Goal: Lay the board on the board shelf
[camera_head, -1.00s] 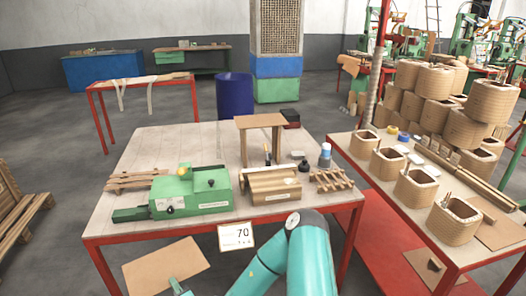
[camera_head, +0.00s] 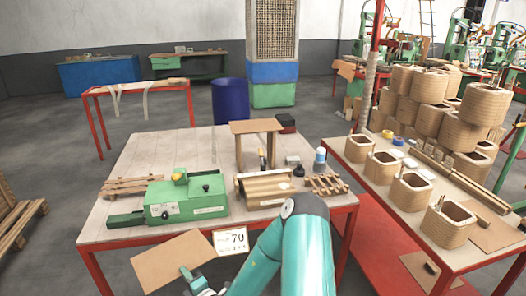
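The board (camera_head: 165,258) is a flat brown rectangular panel in front of the near edge of the work table, at the lower left. My gripper (camera_head: 187,273) is at the board's near right edge and appears shut on it; the fingertips are small and partly hidden. The board is held tilted in the view, below the tabletop level. A small wooden stand with a flat top (camera_head: 256,127), which looks like the board shelf, stands at the back right of the table. Its top is bare.
On the work table (camera_head: 140,165) are a green machine (camera_head: 185,200), a wooden roll-shaped block (camera_head: 262,188), slatted wooden racks (camera_head: 325,184) and small bottles (camera_head: 320,160). A side table at right carries several brown coils (camera_head: 412,190). The table's back left is clear.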

